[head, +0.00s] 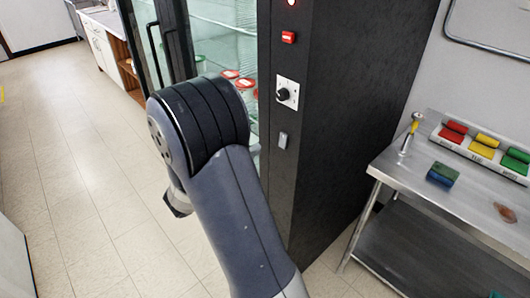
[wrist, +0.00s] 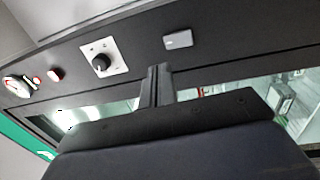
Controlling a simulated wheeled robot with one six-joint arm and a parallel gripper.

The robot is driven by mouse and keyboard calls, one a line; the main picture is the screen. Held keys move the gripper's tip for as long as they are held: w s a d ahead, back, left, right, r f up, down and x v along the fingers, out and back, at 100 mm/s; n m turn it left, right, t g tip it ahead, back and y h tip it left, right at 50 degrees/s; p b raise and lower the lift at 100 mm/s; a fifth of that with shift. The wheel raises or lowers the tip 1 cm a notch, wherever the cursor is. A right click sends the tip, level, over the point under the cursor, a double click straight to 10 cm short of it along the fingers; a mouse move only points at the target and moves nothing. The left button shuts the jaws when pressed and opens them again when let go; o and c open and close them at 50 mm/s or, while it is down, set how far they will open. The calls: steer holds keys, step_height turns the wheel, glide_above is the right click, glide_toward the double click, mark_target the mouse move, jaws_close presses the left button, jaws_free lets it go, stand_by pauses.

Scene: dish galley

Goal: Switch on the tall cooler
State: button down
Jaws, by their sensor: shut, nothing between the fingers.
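The tall cooler (head: 335,110) is a dark cabinet with glass doors, left of centre to centre in the head view. In the wrist view the strip shows the red switch (wrist: 56,74), the knob (wrist: 101,62) and the pale switch (wrist: 178,40). My gripper (wrist: 158,75) is shut and empty, its tips appearing just below the strip between knob and pale switch; contact cannot be told.
Red-lidded jars (head: 245,83) stand inside the cooler. The tiled floor (head: 70,170) at left is clear.

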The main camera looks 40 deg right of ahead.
steer(key=a, duration=0.3)
steer(key=a+r+b, duration=0.1)
steer(key=a, duration=0.1)
steer(key=shift+s+a, duration=0.25)
steer(key=shift+s, duration=0.05)
steer(key=shift+d, duration=0.15)
